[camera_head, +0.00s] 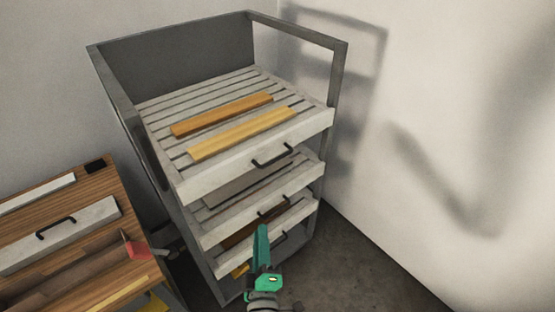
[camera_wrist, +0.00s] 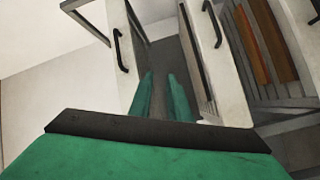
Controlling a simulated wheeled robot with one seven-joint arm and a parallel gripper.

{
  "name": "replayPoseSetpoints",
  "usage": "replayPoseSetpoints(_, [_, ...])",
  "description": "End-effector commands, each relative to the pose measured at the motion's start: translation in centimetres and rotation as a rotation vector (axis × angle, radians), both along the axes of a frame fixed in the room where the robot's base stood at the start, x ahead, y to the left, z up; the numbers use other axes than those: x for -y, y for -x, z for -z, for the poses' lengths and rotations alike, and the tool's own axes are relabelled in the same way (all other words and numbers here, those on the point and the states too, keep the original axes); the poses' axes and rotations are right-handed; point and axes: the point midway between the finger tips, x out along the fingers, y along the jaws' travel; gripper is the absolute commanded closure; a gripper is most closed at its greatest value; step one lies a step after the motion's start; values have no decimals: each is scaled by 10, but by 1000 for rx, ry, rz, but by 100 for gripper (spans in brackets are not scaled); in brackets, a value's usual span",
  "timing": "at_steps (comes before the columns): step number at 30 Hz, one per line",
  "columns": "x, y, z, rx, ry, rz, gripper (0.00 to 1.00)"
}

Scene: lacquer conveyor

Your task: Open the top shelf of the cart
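The cart (camera_head: 345,75) is a grey metal frame with several white slatted shelves, each with a black handle on its front. The top shelf (camera_head: 225,177) has a white front panel with a black handle (camera_head: 273,156), and an orange-brown board and a yellow board lie on its slats. My green gripper (camera_head: 262,234) is in front of the lower shelves, below the top handle and apart from it. In the wrist view my gripper (camera_wrist: 160,84) has two green fingers spread with nothing between them. That view is turned sideways, and I cannot tell which shelf each handle (camera_wrist: 122,50) belongs to.
A wooden bench (camera_head: 100,235) stands at the left with a white panel (camera_head: 60,232) bearing a black handle, and a red-handled tool (camera_head: 137,248) on it. A white wall (camera_head: 430,120) closes in at the right. Bare dark floor (camera_head: 350,255) lies right of the cart.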

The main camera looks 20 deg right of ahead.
Motion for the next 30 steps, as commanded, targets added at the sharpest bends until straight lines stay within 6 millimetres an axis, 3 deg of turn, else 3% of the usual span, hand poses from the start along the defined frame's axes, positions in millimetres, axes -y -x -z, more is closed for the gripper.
replayPoseSetpoints(1, [9,-16,-17,15,51,27,83])
replayPoseSetpoints(6, [36,-50,-58,16,203,122,83])
replayPoseSetpoints(12, [54,-69,-88,10,294,194,83])
replayPoseSetpoints(20, [64,-84,-96,7,315,211,83])
replayPoseSetpoints(30, [88,-133,-103,8,313,211,83])
